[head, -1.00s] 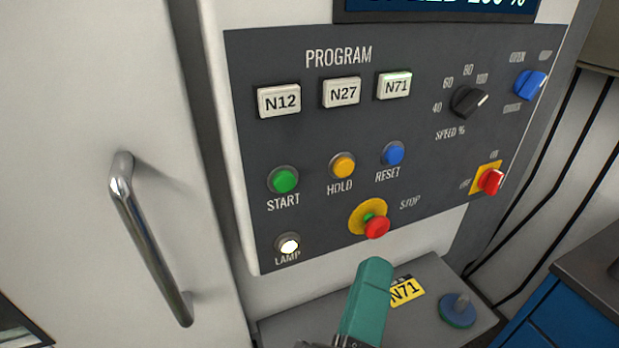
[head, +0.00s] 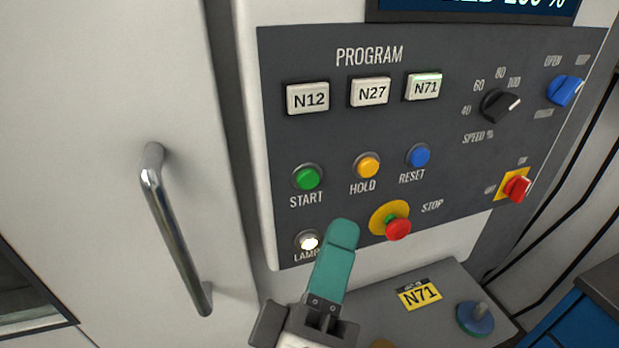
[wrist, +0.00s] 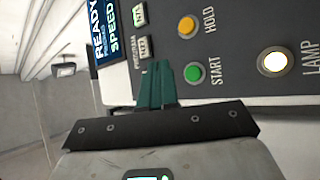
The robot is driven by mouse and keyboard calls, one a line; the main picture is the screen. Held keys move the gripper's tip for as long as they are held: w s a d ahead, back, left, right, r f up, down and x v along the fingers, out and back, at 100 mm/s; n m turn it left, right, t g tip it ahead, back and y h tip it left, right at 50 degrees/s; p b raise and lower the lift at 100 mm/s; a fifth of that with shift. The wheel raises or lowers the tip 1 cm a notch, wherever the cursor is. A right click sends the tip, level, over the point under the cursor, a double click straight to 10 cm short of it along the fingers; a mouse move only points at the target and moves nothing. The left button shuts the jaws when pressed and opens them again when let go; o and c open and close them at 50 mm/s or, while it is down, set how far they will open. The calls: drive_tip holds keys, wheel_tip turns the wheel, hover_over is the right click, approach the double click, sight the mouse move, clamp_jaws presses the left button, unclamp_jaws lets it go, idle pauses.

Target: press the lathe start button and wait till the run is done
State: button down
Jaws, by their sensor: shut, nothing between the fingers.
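The green START button (head: 307,178) is on the left of the dark control panel (head: 450,130), above the lit white LAMP (head: 308,242). In the wrist view the START button (wrist: 194,72) is just right of my fingertips. My gripper (head: 343,232) is shut and empty, its teal fingers pointing up toward the panel. In the head view its tips overlap the area below and right of START, between the LAMP and the STOP button. In the wrist view my gripper (wrist: 155,75) appears apart from START. Whether it touches the panel cannot be told.
HOLD (head: 368,166), RESET (head: 419,156) and the red STOP button (head: 397,228) are close by. N12 (head: 307,98), N27 (head: 370,92) and N71 (head: 425,87) are above; N71 has a green edge. A door handle (head: 176,230) is left. The ledge holds a yellow N71 card (head: 420,294).

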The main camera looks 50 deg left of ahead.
drive_tip(key=shift+w+a+b, duration=0.2)
drive_tip(key=shift+w+a, duration=0.15)
drive_tip(key=shift+a, duration=0.55)
drive_tip(key=shift+w+a+b, duration=0.15)
drive_tip(key=shift+w+a, duration=0.25)
drive_tip(key=shift+a, duration=0.45)
drive_tip(key=shift+w+a+b, duration=0.2)
drive_tip(key=shift+w+a, duration=0.15)
drive_tip(key=shift+a, duration=0.55)
drive_tip(key=shift+w+a, duration=0.15)
drive_tip(key=shift+a, duration=0.25)
drive_tip(key=shift+w+a+b, duration=0.15)
drive_tip(key=shift+a+b, duration=0.2)
drive_tip(key=shift+b, duration=0.15)
idle(0.5)
drive_tip(key=shift+d, duration=0.1)
drive_tip(key=shift+s+d, duration=0.3)
drive_tip(key=shift+d, duration=0.35)
drive_tip(key=shift+s+d+p, duration=0.15)
drive_tip(key=shift+s+d, duration=0.15)
drive_tip(key=shift+d, duration=0.5)
drive_tip(key=shift+s+d+p, duration=0.1)
drive_tip(key=shift+s+d, duration=0.25)
drive_tip(key=shift+d, duration=0.4)
drive_tip(key=shift+s+d+p, duration=0.15)
drive_tip(key=shift+s+d, duration=0.15)
drive_tip(key=shift+d, duration=0.5)
